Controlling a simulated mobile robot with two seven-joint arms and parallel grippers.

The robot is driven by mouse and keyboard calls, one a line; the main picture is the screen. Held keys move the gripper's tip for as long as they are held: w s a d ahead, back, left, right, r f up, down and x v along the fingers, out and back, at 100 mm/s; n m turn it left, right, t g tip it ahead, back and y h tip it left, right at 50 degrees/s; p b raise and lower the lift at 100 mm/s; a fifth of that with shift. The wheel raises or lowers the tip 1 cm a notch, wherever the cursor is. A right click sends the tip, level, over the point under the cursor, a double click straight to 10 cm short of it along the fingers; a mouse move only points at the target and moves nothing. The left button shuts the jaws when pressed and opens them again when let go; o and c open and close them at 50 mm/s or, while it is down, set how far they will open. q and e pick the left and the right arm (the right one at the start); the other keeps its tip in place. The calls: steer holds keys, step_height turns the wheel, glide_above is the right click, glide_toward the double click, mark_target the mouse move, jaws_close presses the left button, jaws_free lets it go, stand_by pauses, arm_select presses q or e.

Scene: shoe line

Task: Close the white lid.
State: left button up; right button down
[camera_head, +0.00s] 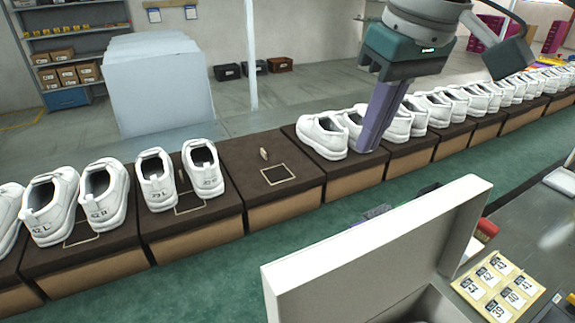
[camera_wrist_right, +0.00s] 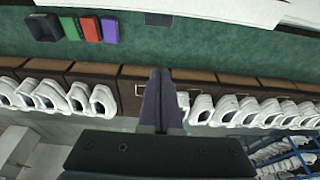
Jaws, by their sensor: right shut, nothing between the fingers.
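The white lid (camera_head: 375,250) stands raised at the bottom of the head view, a shallow tray shape with a rim along its upper edge. Beneath it, the inside of a box shows only in part at the bottom edge. My right gripper (camera_head: 369,146) is shut and empty, fingers pointing down. It appears beyond the lid, in front of the shoe row, and apart from the lid. Its closed fingers also show in the right wrist view (camera_wrist_right: 158,75). A white edge (camera_wrist_right: 200,8) crosses the top of that view; I cannot tell if it is the lid. My left gripper is not in view.
Pairs of white shoes (camera_head: 105,195) stand on a line of dark-topped blocks (camera_head: 260,165); one block is empty of shoes. Yellow number cards (camera_head: 497,285) lie right of the lid. Green floor (camera_head: 215,275) separates the line from the lid.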

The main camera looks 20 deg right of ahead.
steer(key=x, duration=1)
steer(key=s+p, duration=0.3)
steer(key=s, duration=0.1)
steer(key=shift+d+r+p, duration=0.2)
steer(key=shift+r+p, duration=0.1)
